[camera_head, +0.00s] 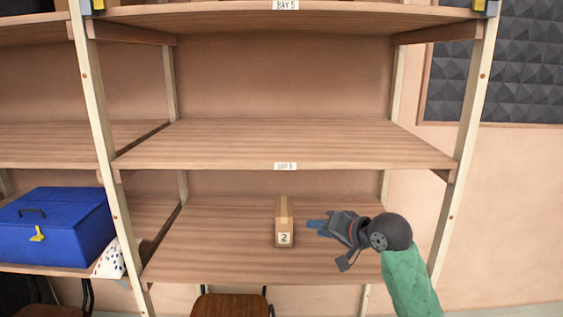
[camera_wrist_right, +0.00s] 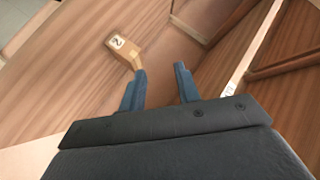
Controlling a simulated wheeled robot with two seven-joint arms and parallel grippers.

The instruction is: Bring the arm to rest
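My right gripper (camera_head: 317,226) is over the lower shelf of the middle bay, to the right of a small cardboard box (camera_head: 284,240) labelled 2. In the right wrist view my right gripper (camera_wrist_right: 160,88) has its two blue fingers apart with nothing between them. The box (camera_wrist_right: 124,47) shows there just beyond the left fingertip, and I cannot tell whether they touch. The box stands on the lower shelf (camera_head: 205,250). My left gripper is in neither view.
The middle shelf (camera_head: 285,142) above is empty. A blue toolbox (camera_head: 55,228) stands in the left bay beside a white spotted item (camera_head: 109,262). A wooden upright (camera_head: 460,170) is close to my right arm. Chair backs (camera_head: 232,305) stand in front of the lower shelf.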

